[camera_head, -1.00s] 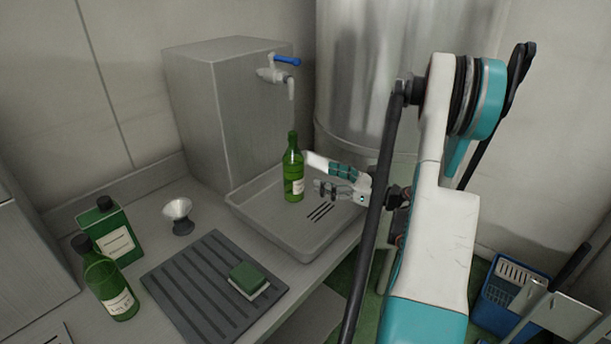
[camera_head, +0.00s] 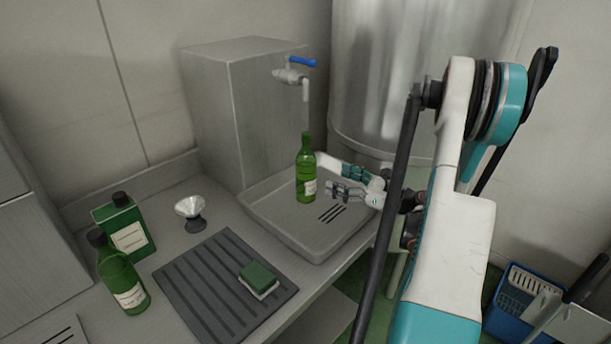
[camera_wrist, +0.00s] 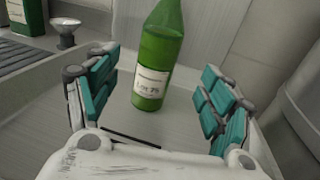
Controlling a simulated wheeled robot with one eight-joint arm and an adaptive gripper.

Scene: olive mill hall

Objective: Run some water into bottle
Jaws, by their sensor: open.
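The open green bottle (camera_head: 306,172) with a white label stands upright in the shallow grey tray (camera_head: 262,222), under and a little in front of the tap (camera_head: 293,76). The tap has a blue lever and a downward spout on the steel tank (camera_head: 225,110); no water shows. My gripper (camera_head: 329,175) is open just right of the bottle. In the wrist view, the bottle (camera_wrist: 157,65) stands beyond and between the spread fingers (camera_wrist: 158,97), apart from both.
A ribbed drain mat (camera_head: 205,290) holds a green sponge (camera_head: 258,276). A white funnel (camera_head: 190,208), a capped green bottle (camera_head: 122,280) and a green tin (camera_head: 128,232) stand at left. A large steel vat (camera_head: 385,80) rises behind my arm.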

